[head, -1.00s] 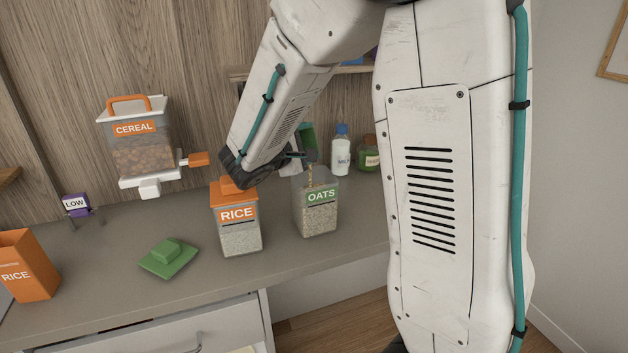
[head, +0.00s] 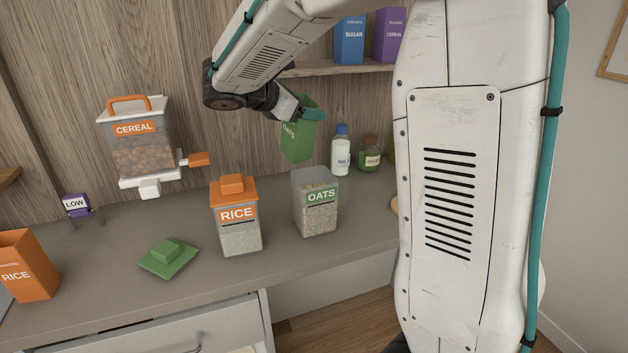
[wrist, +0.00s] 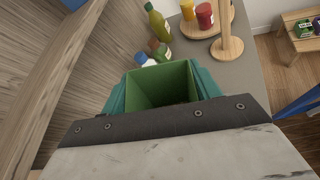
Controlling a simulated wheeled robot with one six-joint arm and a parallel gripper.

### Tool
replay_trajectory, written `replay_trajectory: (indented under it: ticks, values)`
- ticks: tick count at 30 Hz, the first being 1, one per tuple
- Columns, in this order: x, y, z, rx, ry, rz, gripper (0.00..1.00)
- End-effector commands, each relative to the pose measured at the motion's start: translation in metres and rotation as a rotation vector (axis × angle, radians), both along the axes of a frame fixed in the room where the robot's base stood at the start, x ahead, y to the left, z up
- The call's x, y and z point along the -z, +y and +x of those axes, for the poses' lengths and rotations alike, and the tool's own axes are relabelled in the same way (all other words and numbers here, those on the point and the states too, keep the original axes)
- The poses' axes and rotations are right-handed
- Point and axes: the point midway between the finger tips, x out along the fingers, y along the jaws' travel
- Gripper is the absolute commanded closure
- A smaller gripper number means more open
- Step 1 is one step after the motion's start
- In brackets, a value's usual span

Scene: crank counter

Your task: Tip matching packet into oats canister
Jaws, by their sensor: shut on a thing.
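The green oats packet (head: 298,141) is held by my gripper (head: 309,108), above and behind the canisters in the head view. The packet is close to upright, with its label partly hidden. In the wrist view the packet (wrist: 163,86) shows its open top, with green inner walls and no oats visible inside. My gripper (wrist: 165,95) is shut on it from both sides. The oats canister (head: 316,208) is clear with a green label and stands open on the counter, with oats in its lower part. A green lid (head: 168,258) lies on the counter to the left.
A rice canister (head: 238,222) with an orange lid stands just left of the oats canister. An orange rice packet (head: 27,266) is at far left. A cereal dispenser (head: 138,143) hangs on the wall. Bottles (head: 341,150) stand behind at right, below a shelf (head: 340,69).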

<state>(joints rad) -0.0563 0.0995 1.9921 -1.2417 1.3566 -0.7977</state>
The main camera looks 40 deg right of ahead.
Motion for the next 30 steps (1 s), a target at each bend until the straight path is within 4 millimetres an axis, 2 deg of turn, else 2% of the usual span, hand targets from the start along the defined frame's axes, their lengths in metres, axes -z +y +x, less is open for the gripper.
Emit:
replay_trajectory:
  ticks: [2,11,21,30]
  values:
    - [-0.015,-0.001,0.0,0.001,0.069,0.0,0.88]
    - [-0.016,0.0,0.0,0.0,0.07,-0.001,0.88]
    - [-0.042,0.0,0.0,-0.002,0.069,-0.001,0.88]
    - [-0.043,0.0,0.0,-0.001,0.07,-0.001,0.88]
